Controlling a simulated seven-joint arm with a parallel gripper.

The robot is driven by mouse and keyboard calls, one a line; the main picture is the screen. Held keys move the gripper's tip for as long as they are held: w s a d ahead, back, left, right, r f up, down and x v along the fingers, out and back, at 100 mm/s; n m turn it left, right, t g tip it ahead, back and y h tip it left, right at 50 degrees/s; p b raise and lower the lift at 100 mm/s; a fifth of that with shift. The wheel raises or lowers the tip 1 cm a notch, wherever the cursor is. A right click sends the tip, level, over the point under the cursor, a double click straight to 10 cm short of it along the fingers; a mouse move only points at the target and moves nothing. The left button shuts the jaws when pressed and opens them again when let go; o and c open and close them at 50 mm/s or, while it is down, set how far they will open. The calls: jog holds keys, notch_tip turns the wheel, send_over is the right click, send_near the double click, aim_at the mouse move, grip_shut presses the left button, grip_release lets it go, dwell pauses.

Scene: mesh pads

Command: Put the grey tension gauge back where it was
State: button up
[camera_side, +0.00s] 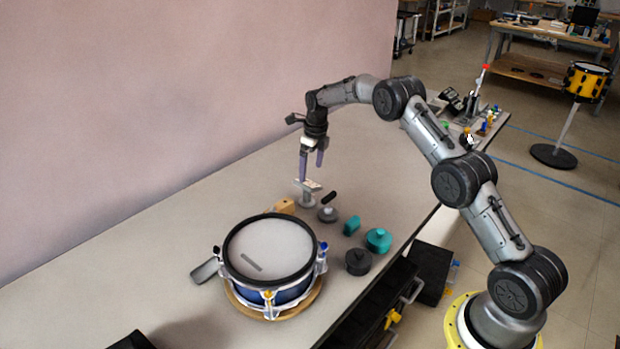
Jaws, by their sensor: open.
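Two round grey pieces could be the tension gauge, and I cannot tell which. One is a dark grey disc with a knob (358,262) near the table's front edge. The other is a smaller grey disc with a pale top (327,214), behind the drum's right side. My gripper (311,171) is open and points down, with its purple-grey fingers apart. It is above or beside a small pale stand with a flat top (308,187); I cannot tell whether they touch.
A teal knobbed disc (378,240), a teal block (351,225), a black bar (329,197) and a wooden block (284,206) lie near the drum. A dark flat piece (205,270) lies left of it. The table (140,250) is clear toward the wall.

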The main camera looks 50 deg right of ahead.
jog(key=shift+r, duration=0.5)
jog(key=s+a+r+n+t, duration=0.1)
jog(key=s+a+r+n, duration=0.5)
jog(key=s+r+n, duration=0.45)
jog(key=s+a+r+n+t, duration=0.1)
jog(key=s+a+r+n, duration=0.6)
jog(key=r, duration=0.6)
jog(key=s+a+f+n+t, duration=0.1)
jog(key=s+a+n, duration=0.1)
jog(key=s+n, duration=0.6)
jog(key=s+a+f+n+t, duration=0.1)
jog(key=s+a+n, duration=0.2)
jog(key=s+n, duration=0.6)
jog(key=s, duration=0.9)
jog(key=shift+a+f, duration=0.15)
jog(key=shift+f, duration=0.15)
